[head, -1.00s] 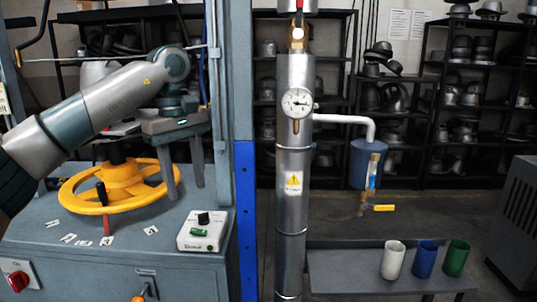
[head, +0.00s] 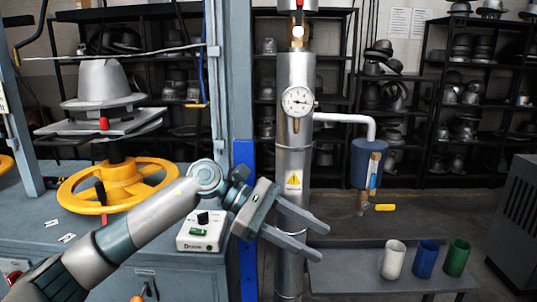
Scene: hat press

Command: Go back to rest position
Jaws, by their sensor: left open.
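My left gripper (head: 318,240) is open and empty. Its two fingers point right, in front of the silver pipe column (head: 293,155) and above the left end of the low grey bench (head: 345,276). My left arm crosses the lower left of the head view, in front of the press table. My right gripper is not in view.
A yellow handwheel (head: 122,182) sits on the press table, with a grey hat form (head: 102,82) on a plate above it. A white control box (head: 203,230) is beside my arm. White, blue and green cups (head: 394,260) stand on the bench.

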